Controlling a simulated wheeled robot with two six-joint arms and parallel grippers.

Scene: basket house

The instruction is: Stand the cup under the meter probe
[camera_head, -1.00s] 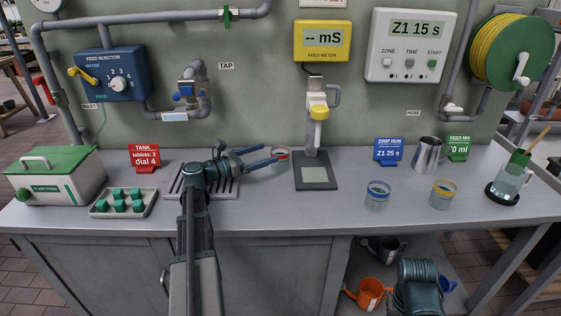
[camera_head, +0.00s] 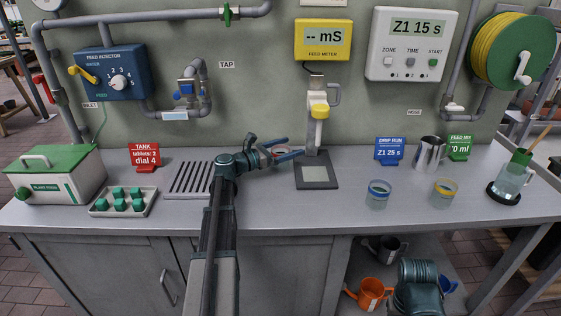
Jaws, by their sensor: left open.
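A small clear cup with a red band (camera_head: 280,150) stands on the counter left of the feed meter stand, partly hidden by my gripper. My left gripper (camera_head: 292,149) is open, with its two blue fingers on either side of this cup; I cannot tell whether they touch it. The meter probe (camera_head: 319,110), yellow and white, hangs on its post above a dark base plate (camera_head: 300,184) with a pale pad, which is empty. The yellow feed meter (camera_head: 322,40) above reads "-- mS". My right gripper is out of view.
A blue-banded cup (camera_head: 377,195) and a yellow-banded cup (camera_head: 444,193) stand right of the base plate. A steel jug (camera_head: 428,154) and sign cards are behind them. A slotted drain grille (camera_head: 188,181) and a tray of green tablets (camera_head: 124,202) lie left.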

